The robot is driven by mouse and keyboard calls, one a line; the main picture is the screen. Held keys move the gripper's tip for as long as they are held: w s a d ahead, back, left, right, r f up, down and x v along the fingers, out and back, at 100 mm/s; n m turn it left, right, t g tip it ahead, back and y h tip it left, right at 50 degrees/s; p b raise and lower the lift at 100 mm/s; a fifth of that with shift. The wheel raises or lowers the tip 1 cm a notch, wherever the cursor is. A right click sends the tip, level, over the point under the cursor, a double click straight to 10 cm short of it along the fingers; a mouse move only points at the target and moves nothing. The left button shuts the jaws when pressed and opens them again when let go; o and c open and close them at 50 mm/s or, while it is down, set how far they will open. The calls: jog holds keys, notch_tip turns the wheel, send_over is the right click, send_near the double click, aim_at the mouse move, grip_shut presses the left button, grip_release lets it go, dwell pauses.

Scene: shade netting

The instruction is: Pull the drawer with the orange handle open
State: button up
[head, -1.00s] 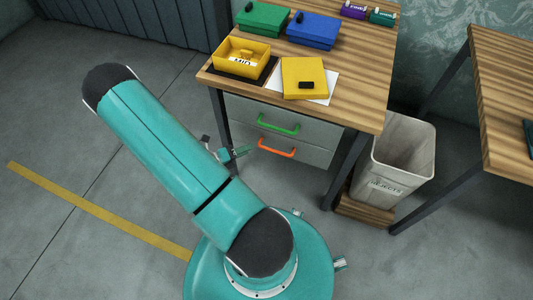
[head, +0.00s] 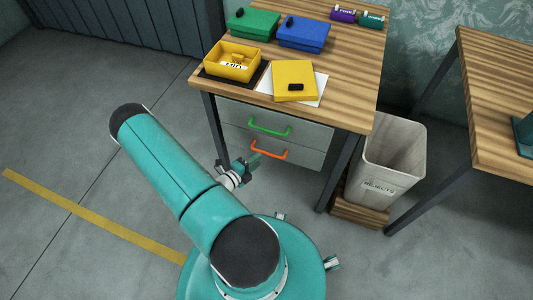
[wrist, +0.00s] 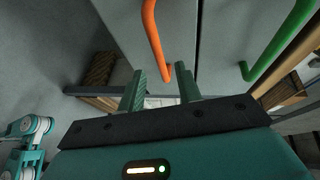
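The orange handle (head: 269,152) is a bar on the lower drawer front (head: 309,157) of the wooden-topped bench. That drawer front looks flush with the upper one, so it appears shut. My gripper (head: 255,160) is just left of the orange handle in the head view, partly hidden by my arm. In the wrist view my gripper (wrist: 162,82) is open, its two green fingers apart. One end of the orange handle (wrist: 153,38) shows in line with the gap between the fingertips. I cannot tell whether they touch it.
The upper drawer has a green handle (head: 270,130), also in the wrist view (wrist: 277,42). The bench top (head: 345,93) carries yellow, green and blue boxes. A rejects bin (head: 392,160) stands right of the bench on a wooden base. The floor left of the bench is clear.

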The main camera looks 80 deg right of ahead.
aim_at(267, 153)
jog(key=x, duration=0.7)
jog(key=shift+d, duration=0.1)
grip_shut()
